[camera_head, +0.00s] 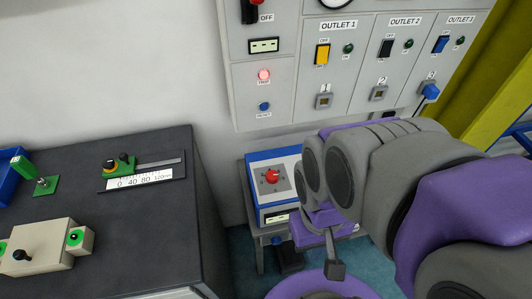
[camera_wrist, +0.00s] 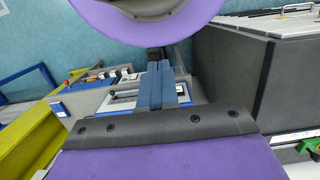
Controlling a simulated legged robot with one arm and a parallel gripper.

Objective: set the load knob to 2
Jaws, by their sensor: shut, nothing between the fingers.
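The red load knob (camera_head: 271,176) sits on the light top face of a blue-edged box (camera_head: 265,158), on a small grey stand between the dark bench and my arm. The knob's dial marks are too small to read, so I cannot tell its setting. My gripper (camera_head: 335,268) hangs below my wrist, right of and lower in the picture than the knob, apart from it. Its fingers are shut and empty. The closed fingers also show in the wrist view (camera_wrist: 157,85). The knob cannot be made out clearly there; the fingers and wrist cover part of the scene.
A grey wall panel (camera_head: 303,85) with switches, lamps and outlets stands behind the box. A dark bench (camera_head: 140,235) with a slider scale (camera_head: 140,178) and a beige switch box (camera_head: 45,245) is at left. A yellow frame (camera_head: 495,85) is at right. Teal floor lies below.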

